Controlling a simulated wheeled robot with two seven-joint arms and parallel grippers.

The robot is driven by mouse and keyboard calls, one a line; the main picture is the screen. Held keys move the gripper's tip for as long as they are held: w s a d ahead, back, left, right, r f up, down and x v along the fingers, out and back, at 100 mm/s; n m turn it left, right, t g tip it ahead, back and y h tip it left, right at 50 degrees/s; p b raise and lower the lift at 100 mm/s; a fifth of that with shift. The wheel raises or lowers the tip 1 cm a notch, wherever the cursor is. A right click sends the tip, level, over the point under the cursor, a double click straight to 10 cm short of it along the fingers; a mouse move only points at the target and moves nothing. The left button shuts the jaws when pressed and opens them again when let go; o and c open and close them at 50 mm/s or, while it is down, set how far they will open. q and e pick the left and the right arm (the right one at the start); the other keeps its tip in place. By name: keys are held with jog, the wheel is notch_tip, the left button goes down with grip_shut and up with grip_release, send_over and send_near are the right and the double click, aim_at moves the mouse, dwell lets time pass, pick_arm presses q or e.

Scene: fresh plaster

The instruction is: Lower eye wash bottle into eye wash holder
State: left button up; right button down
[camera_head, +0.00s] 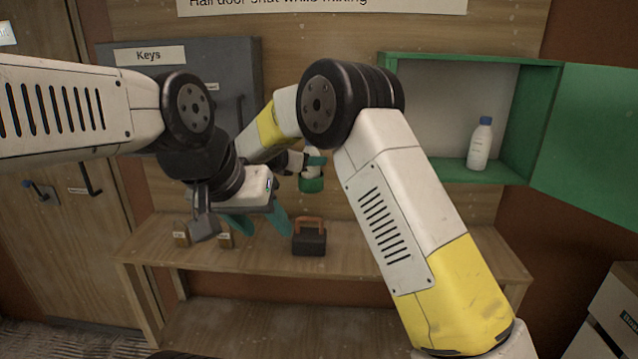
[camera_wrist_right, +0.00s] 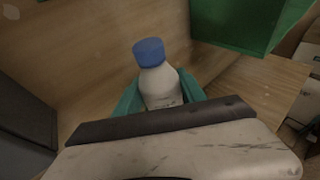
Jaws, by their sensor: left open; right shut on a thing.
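My right gripper (camera_wrist_right: 158,92) is shut on a white eye wash bottle (camera_wrist_right: 160,88) with a blue cap, seen between its teal fingers in the right wrist view. In the head view the right gripper (camera_head: 310,161) is small and partly hidden behind my arm, with a bit of the white bottle (camera_head: 312,173) showing. A green cup-like piece, seemingly the eye wash holder (camera_head: 311,185), shows just below it. I cannot tell whether the bottle's base is inside it. My left gripper (camera_head: 258,224) is open and empty, in front of the bench.
A second white bottle (camera_head: 480,145) with a blue cap stands in the open green cabinet (camera_head: 453,58) at right. A black box (camera_head: 309,240) with an orange handle and small labelled blocks stand on the wooden bench (camera_head: 375,262). A grey key cabinet (camera_head: 232,60) is behind my left arm.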

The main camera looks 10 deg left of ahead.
jog(key=c, duration=0.6)
grip_release()
